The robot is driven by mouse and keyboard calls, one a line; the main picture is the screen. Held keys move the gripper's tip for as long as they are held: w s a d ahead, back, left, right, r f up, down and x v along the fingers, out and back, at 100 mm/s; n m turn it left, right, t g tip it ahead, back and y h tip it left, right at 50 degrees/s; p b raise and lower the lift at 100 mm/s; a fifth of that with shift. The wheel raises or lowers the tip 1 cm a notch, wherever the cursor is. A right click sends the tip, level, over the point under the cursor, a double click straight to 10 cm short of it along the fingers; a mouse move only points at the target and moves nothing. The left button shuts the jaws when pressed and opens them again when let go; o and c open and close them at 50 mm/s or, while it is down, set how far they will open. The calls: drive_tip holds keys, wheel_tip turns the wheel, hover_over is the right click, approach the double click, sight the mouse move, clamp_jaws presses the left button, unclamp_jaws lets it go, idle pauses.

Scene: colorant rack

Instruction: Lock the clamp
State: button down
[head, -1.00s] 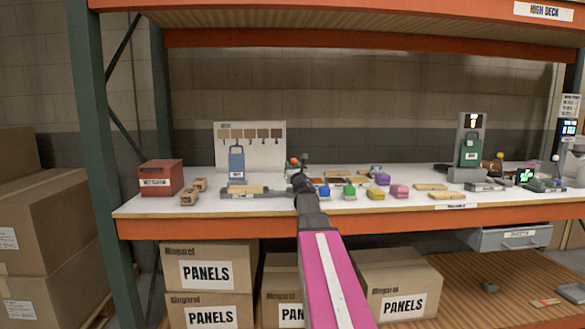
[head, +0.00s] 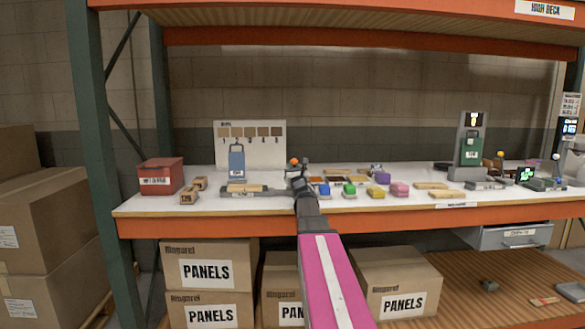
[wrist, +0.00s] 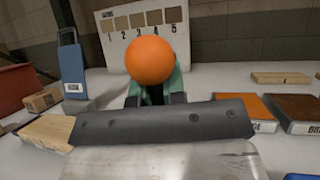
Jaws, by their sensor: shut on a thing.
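The clamp shows an orange ball knob (wrist: 150,61) on top of its handle, with teal parts just behind and below it in the wrist view. In the head view the knob (head: 294,161) stands just above my gripper (head: 298,178). My gripper (wrist: 156,98) is shut on the clamp's handle just under the knob. A light wooden piece (head: 244,187) lies at the clamp's grey bar (head: 262,192), left of my gripper. It also shows at the left of the wrist view (wrist: 46,131). The clamp's lower part is mostly hidden behind my gripper.
A blue tagged container (head: 237,163) and a board of brown swatches (head: 262,132) stand behind to the left. A red box (head: 160,177) is farther left. Coloured blocks, such as a green one (head: 349,189), and flat panels lie close on the right.

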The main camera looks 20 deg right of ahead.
drive_tip(key=shift+s+r, duration=0.15)
drive_tip(key=shift+r, duration=0.2)
drive_tip(key=c, duration=1.2)
unclamp_jaws()
drive_tip(key=shift+s+f, duration=0.15)
drive_tip(key=shift+v, duration=3.65)
